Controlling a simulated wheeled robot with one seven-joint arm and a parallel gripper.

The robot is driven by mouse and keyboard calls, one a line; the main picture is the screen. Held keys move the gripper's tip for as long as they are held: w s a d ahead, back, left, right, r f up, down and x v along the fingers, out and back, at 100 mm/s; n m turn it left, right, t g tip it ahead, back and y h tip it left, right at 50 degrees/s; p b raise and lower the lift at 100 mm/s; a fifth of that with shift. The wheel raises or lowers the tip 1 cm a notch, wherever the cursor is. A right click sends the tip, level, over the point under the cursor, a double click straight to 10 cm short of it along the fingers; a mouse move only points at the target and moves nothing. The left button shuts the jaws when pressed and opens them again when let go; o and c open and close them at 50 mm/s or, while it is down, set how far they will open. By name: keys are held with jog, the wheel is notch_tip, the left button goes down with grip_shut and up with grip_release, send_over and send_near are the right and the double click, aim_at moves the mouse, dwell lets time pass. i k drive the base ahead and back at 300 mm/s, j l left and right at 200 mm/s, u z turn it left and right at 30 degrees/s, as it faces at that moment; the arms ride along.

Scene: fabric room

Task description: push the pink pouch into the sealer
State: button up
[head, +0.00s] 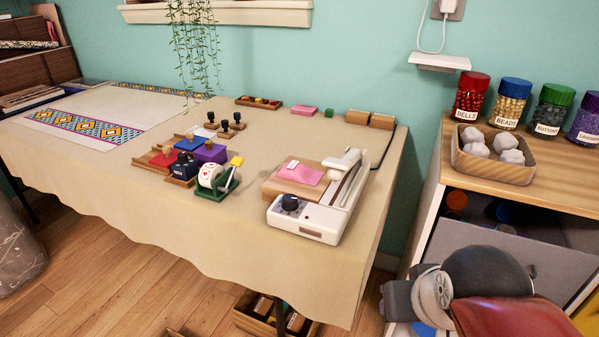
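The pink pouch (303,175) lies flat on a wooden block (275,187) at the left side of the sealer, with a small white mark or label near its upper left. The sealer (310,222) is white, with a long narrow body, a dark knob at its front left and a white arm (343,160) at its far end. A gap appears to lie between the pouch's right edge and the sealer's long bar, but I cannot tell exactly. My gripper's fingers do not show; only parts of my arm appear at the lower right.
Another pink piece (303,111) and wooden blocks (369,119) lie at the back. A shelf unit (545,176) with jars stands right. The cloth-covered table's front is clear.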

aim_at(293, 171)
jog(key=l+u, duration=0.45)
jog(key=u, duration=0.25)
jog(key=k+l+u, duration=0.15)
jog(key=u, duration=0.15)
